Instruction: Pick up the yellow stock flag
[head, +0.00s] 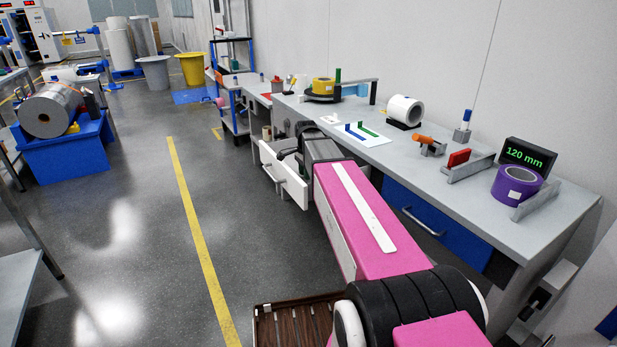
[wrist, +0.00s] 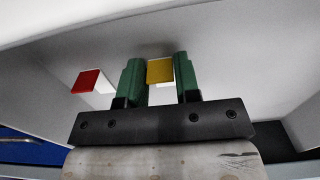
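The yellow stock flag (wrist: 160,71) shows in the wrist view as a flat yellow tab on a white stem.
Drawer walls stand close around my gripper. The bench (head: 455,205) above holds a purple tape roll (head: 516,186), a white roll (head: 405,109), an orange clamp (head: 428,141) and a display (head: 528,153). A blue drawer (head: 430,220) is below.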

